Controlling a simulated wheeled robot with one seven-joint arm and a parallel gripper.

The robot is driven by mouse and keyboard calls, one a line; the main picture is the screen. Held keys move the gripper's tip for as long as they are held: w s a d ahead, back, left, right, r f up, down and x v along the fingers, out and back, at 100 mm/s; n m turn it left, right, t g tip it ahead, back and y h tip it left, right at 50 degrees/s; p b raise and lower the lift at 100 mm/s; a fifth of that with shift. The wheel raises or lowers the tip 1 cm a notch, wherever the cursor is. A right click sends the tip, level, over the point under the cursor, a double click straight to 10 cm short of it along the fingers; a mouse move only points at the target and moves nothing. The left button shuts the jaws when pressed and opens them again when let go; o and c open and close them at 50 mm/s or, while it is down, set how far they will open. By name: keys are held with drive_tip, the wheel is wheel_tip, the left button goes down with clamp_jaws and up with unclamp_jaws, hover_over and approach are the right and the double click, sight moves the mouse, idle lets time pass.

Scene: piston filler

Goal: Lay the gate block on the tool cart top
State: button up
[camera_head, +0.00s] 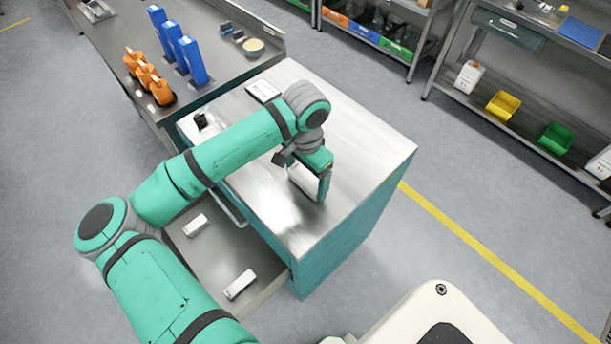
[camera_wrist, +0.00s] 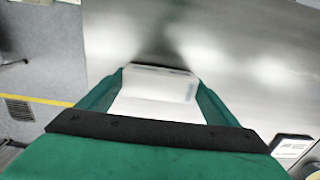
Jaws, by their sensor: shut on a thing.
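The tool cart is teal with a bare metal top (camera_head: 350,135); its top also fills much of the wrist view (camera_wrist: 240,55). My gripper (camera_head: 308,188) is over the front right part of this top, pointing down. In the wrist view, my gripper (camera_wrist: 158,82) has its two teal fingers against the sides of a white block (camera_wrist: 155,105), which I take to be the gate block. The block is only partly visible in the head view (camera_head: 302,181). A dark shadow lies just beyond it; I cannot tell whether it touches the top.
A drawer (camera_head: 215,258) stands open on the cart's left side, with two white blocks (camera_head: 195,225) (camera_head: 240,284) in it. A small flat device (camera_head: 263,91) and a black item (camera_head: 205,120) are on the cart's far part. A bench with blue and orange parts adjoins behind.

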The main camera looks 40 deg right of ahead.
drive_tip(key=shift+s+f, duration=0.2)
drive_tip(key=shift+f, duration=0.3)
drive_tip(key=o, duration=1)
drive_tip(key=shift+o, duration=0.2)
drive_tip(key=shift+w, duration=0.1)
drive_tip(key=shift+r, duration=0.35)
wheel_tip(320, 180, up, 10)
drive_tip(key=shift+r, duration=0.1)
drive_tip(key=shift+d, duration=0.1)
